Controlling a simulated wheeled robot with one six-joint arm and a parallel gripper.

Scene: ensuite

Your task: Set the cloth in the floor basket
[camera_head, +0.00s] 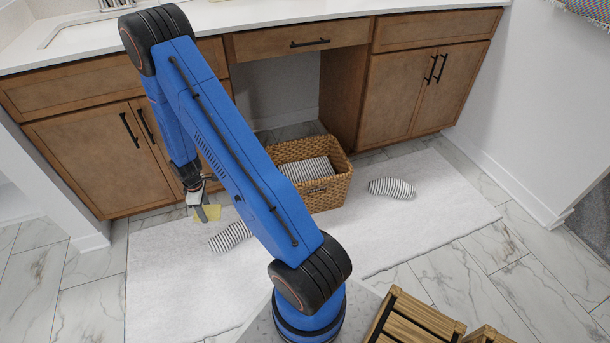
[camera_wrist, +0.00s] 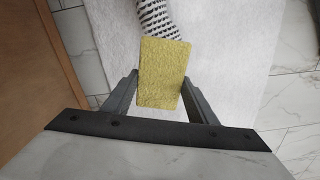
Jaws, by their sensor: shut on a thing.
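The woven floor basket (camera_head: 333,191) stands on the mat in front of the cabinet's knee space. A striped cloth lies inside it (camera_head: 308,170). My arm hides part of the basket's left side.
A striped piece (camera_head: 391,187) lies on the mat (camera_head: 445,205) right of the basket. Another striped piece (camera_head: 229,237) lies near my gripper and shows in the wrist view (camera_wrist: 155,18). Wooden cabinets (camera_head: 405,95) stand behind. Slatted wooden crates (camera_head: 415,318) are at the front right.

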